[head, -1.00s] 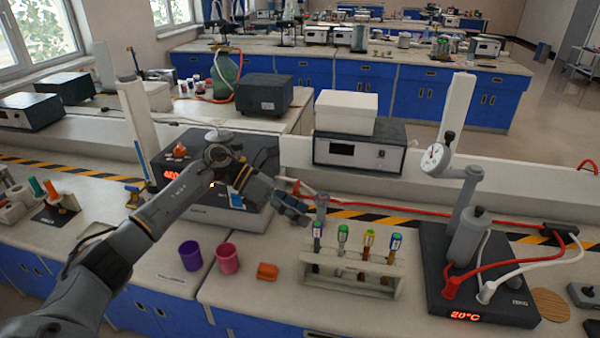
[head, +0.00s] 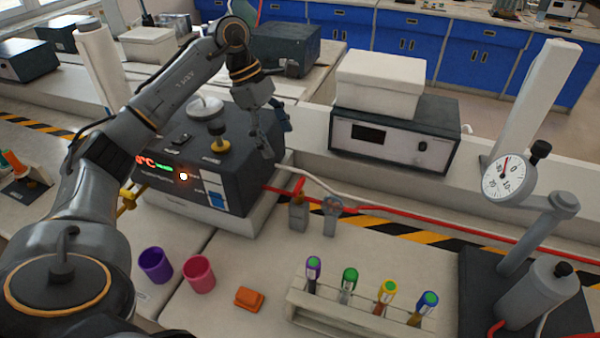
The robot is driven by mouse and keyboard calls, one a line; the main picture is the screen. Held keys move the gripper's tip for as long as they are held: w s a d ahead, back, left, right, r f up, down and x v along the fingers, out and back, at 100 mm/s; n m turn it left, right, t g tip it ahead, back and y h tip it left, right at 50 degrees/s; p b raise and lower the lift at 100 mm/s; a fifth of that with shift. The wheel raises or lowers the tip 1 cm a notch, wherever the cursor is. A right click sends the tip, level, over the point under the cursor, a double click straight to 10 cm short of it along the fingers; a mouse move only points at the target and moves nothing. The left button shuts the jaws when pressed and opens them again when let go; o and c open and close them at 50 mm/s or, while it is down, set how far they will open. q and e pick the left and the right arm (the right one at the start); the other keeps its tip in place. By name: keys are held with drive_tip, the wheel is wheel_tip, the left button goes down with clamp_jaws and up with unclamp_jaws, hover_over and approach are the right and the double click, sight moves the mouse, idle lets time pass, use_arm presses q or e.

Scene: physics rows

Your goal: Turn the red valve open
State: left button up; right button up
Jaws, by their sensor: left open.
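A small valve (head: 298,214) with a red handle (head: 299,187) stands on the bench behind the test tube rack, by the red and white hoses. The handle looks raised upright, though it is small. A second fitting (head: 330,218) with a round top stands just right of it. My left gripper (head: 277,142) is open, pointing down, above the right edge of the dark heater box. It is up and left of the red handle, apart from it, and looks empty. My right gripper is out of view.
The dark box (head: 227,160) has a lit display. A purple cup (head: 155,265), a pink cup (head: 199,274), an orange block (head: 249,298) and a tube rack (head: 350,318) stand in front. A gauge (head: 509,177) on a stand is at right.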

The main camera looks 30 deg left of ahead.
sight(298, 183)
use_arm(q)
drive_tip(key=p+x, duration=0.2)
drive_tip(key=x, duration=0.9)
drive_tip(key=shift+d, duration=0.15)
drive_tip(key=shift+d+f, duration=0.15)
drive_tip(key=shift+f, duration=0.3)
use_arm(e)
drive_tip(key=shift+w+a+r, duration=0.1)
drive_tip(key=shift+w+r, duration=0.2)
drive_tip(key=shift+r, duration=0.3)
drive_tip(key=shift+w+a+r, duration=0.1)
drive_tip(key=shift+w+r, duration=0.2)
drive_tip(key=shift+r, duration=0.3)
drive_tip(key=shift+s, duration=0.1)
use_arm(q)
drive_tip(key=c, duration=1.1)
drive_tip(key=shift+c, duration=0.2)
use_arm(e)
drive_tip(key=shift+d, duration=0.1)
